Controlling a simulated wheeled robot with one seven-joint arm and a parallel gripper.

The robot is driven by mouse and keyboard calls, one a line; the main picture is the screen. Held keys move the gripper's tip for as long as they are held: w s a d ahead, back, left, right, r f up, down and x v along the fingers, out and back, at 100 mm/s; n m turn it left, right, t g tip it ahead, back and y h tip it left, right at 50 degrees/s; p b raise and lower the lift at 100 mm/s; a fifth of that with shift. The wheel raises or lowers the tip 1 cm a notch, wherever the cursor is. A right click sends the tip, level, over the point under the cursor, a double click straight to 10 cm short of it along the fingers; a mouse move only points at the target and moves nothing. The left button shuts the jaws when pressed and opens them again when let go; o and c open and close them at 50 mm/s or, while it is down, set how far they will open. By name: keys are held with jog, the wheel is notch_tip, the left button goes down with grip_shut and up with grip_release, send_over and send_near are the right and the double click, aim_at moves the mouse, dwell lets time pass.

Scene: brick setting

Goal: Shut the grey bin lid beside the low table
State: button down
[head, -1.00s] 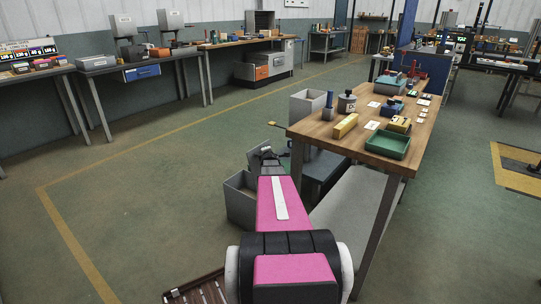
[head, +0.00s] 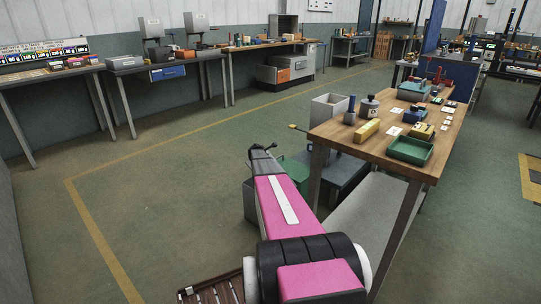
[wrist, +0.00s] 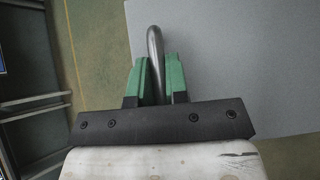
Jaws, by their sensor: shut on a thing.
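The handle lies against a flat grey panel (wrist: 240,60), which looks like the bin lid. In the head view, my pink arm reaches forward to my gripper (head: 262,149) at the left of the tables. The grey bin (head: 248,200) stands on the floor there, mostly hidden behind my arm. The lid's angle cannot be told from these views. A low dark grey table (head: 345,172) is just right of the bin, partly behind the workbench.
A wooden workbench (head: 345,137) with a green tray (head: 410,150) and small items stands close on the right. A grey open box (head: 328,108) is at its far left corner. A slatted brown item (head: 215,290) lies at lower left. The floor to the left is clear.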

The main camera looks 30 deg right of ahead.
jog(key=w+a+f+n+g+h, duration=0.1)
jog(key=w+f+g, duration=0.1)
jog(key=f, duration=0.5)
jog(key=w+a+f+n+g, duration=0.1)
jog(key=w+a+f+g, duration=0.1)
jog(key=w+f, duration=0.3)
jog(key=shift+f+n+g+h, duration=0.4)
jog(key=shift+f+g, duration=0.1)
jog(key=shift+f, duration=0.85)
jog(key=c, duration=1.1)
grip_release()
jog(key=shift+f, duration=0.1)
jog(key=shift+r, duration=0.2)
jog(key=v, duration=1)
jog(key=shift+s+a+r, duration=0.1)
jog(key=shift+a+r, duration=0.1)
jog(key=shift+a, duration=0.05)
